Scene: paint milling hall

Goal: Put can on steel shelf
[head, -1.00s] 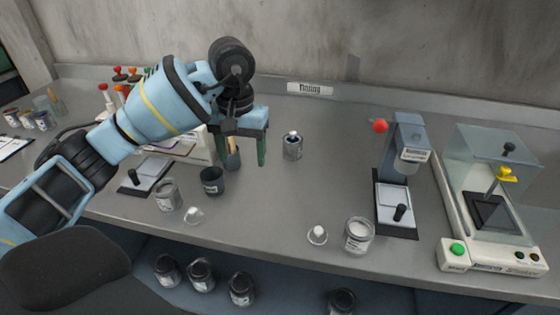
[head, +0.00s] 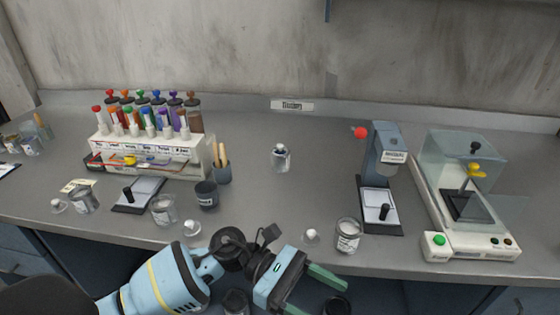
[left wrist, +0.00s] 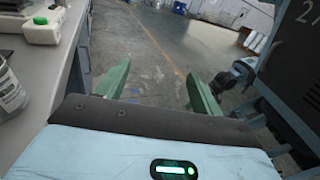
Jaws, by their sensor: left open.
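Several small cans are in the head view, and I cannot tell which one the task means. A grey can with a pale top (head: 348,236) stands near the counter's front edge; a similar can (head: 163,210) stands further left. A silver can with a narrow neck (head: 280,158) stands mid-counter. My left gripper (head: 325,298) is open and empty, in front of the counter edge. In the left wrist view its fingers (left wrist: 158,76) are apart over floor, with a labelled can (left wrist: 9,92) at left.
The counter (head: 265,215) holds a rack of coloured bottles (head: 165,150), a dark cup (head: 207,194), a stand with a red knob (head: 382,165) and a clear-hooded balance (head: 465,195). The counter's middle is mostly clear.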

